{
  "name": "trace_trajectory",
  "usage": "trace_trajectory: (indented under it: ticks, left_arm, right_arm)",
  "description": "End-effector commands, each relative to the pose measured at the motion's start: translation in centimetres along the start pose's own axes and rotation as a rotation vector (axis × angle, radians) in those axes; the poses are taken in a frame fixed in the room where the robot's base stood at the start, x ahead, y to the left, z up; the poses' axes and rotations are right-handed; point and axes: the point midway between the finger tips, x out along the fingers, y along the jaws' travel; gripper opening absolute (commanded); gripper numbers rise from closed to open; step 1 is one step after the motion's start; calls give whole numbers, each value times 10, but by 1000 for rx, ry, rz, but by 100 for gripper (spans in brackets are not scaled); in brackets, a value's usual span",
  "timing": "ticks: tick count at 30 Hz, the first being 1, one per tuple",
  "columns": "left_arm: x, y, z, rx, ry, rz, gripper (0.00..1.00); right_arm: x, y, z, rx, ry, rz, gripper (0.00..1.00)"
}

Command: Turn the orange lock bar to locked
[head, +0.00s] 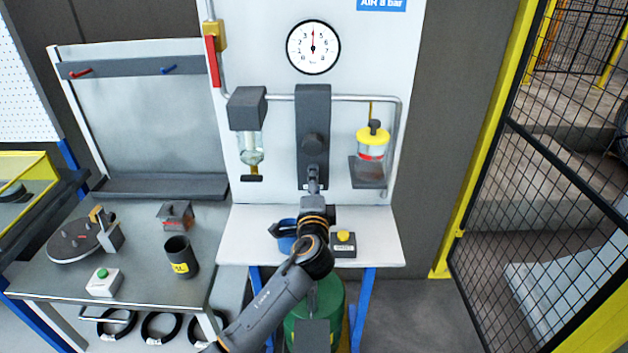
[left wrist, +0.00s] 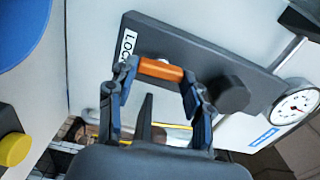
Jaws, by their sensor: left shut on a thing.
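The orange lock bar (left wrist: 161,70) shows in the left wrist view, on a dark grey plate (left wrist: 150,32). A white label (left wrist: 128,45) reading "LOC", the rest hidden, is beside the bar's left end. My left gripper (left wrist: 160,85) is shut on the bar, one finger at each end. In the head view the left gripper (head: 314,172) is at the lower part of the upright grey plate (head: 313,110), just below a dark round knob (head: 313,143); the bar is hidden there. My right gripper is in neither view.
A gauge (head: 313,47) is above the plate. A glass bowl unit (head: 250,148) hangs left and a yellow-capped jar (head: 371,145) sits right. A mesh fence (head: 545,170) stands right.

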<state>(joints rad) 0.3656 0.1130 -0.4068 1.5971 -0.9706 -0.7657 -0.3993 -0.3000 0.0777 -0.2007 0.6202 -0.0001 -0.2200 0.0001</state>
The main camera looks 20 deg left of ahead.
Motion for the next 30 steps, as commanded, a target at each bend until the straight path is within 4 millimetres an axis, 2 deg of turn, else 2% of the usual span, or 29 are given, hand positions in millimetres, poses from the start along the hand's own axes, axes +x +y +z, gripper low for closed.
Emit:
trace_trajectory:
  ticks: [9,22,23,24,26,30]
  left_arm:
    - [0,1,0,77,1,1,19]
    - [0,1,0,85,1,1,19]
    - [0,1,0,84,1,1,57]
    - [0,1,0,84,1,1,65]
    - [0,1,0,84,1,1,74]
    - [0,1,0,82,0,1,74]
  right_arm:
    - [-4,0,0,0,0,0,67]
    - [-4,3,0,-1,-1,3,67]
    - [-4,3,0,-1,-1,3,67]
    - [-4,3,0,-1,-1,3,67]
    - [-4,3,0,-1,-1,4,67]
    - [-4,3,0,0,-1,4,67]
